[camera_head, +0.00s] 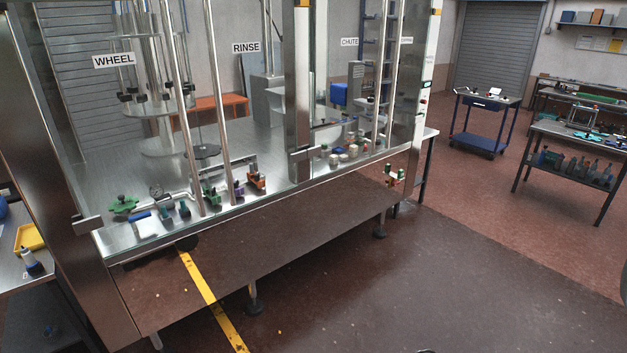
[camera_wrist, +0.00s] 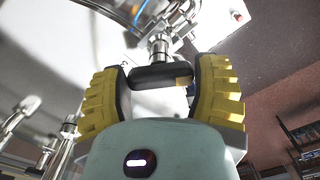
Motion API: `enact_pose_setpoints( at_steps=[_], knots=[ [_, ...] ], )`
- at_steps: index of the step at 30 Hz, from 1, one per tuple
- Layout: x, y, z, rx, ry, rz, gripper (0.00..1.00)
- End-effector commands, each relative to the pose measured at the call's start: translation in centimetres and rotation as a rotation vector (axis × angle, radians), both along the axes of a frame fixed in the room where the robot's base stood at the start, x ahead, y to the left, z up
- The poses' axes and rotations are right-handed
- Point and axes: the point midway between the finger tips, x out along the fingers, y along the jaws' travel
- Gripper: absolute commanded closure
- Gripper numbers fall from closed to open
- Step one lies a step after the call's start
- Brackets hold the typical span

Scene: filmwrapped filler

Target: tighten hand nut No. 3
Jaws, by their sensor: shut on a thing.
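In the wrist view a dark bar-shaped hand nut (camera_wrist: 152,78) sits on a short metal stem below a shiny bracket. A small tan patch shows at its right end. My gripper (camera_wrist: 162,90) has its two yellow ribbed fingers closed on the nut, one at each end of the bar. I see no number on the nut, so I cannot tell from the marking whether it is No. 3. The head view does not show my gripper, and I cannot pick out this nut there.
The glass-fronted filler (camera_head: 250,190) fills the left and middle of the head view, with several small coloured fittings inside. A blue trolley (camera_head: 483,120) and a workbench (camera_head: 575,135) stand at the right. The floor (camera_head: 440,260) in front is clear. Bright metal pipework (camera_wrist: 65,140) lies left of my gripper.

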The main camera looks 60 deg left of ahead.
Motion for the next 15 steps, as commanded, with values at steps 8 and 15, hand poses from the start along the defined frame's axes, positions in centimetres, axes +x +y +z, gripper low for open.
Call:
enact_pose_setpoints(
  at_steps=[8,15],
  knots=[
    [-0.05,0.13,-0.13,0.002,0.006,-0.116,0.71],
    [0.08,0.15,-0.54,0.001,0.002,-0.325,0.71]
  ],
)
